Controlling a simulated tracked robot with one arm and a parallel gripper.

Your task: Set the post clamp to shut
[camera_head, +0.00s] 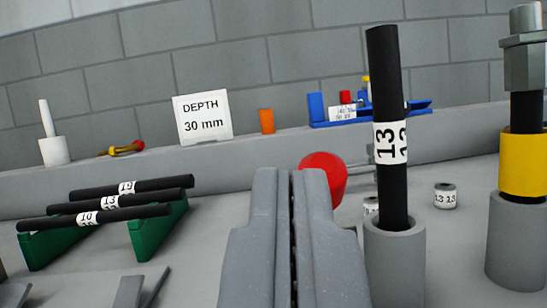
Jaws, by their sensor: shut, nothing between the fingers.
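My gripper (283,185) is shut and empty at the bottom centre, its grey fingers pointing into the scene. A red rounded knob (325,172) shows just beyond and right of the fingertips; it may be the post clamp's handle. The fingers hide part of it, and I cannot tell whether they touch it. To its right, a black rod (388,80) with a "13" label stands nearly upright in a grey cylindrical post (394,265). How the knob joins the post is hidden, and I cannot tell the clamp's setting.
Black labelled rods (130,187) lie across green stands (60,245) at left. A grey post (515,240) with a yellow collar (524,165) stands at right. A small labelled cylinder (445,196) sits between posts. A "DEPTH 30 mm" sign (203,118) and blue tray (318,110) are on the back ledge.

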